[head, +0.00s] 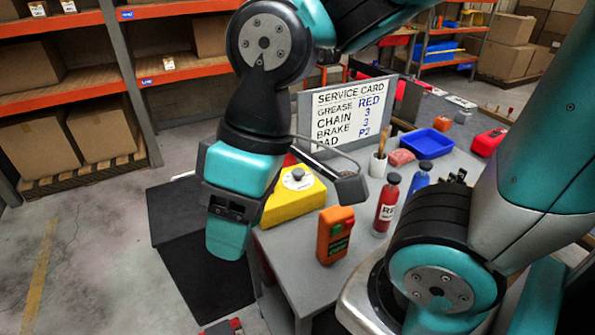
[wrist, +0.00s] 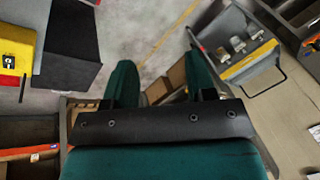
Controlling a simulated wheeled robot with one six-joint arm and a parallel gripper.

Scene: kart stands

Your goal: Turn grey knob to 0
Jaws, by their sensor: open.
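A yellow box (head: 292,198) stands on the grey table, with a small grey knob (head: 298,174) on a pale round dial on its top. The knob's pointer and the dial's marks are too small to read. My gripper (head: 228,238) hangs in front and to the left of the box, apart from it. In the wrist view my gripper (wrist: 160,72) is open, with two teal fingers spread and nothing between them. A yellow and red shape is cut off at that view's left edge; the knob cannot be made out there.
An orange handheld device (head: 335,236), a red bottle (head: 386,205) and a blue bottle (head: 420,178) stand right of the box. A service card sign (head: 350,112) stands behind it. A black block (head: 200,220) lies left of the table (head: 292,262). Floor at left is clear.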

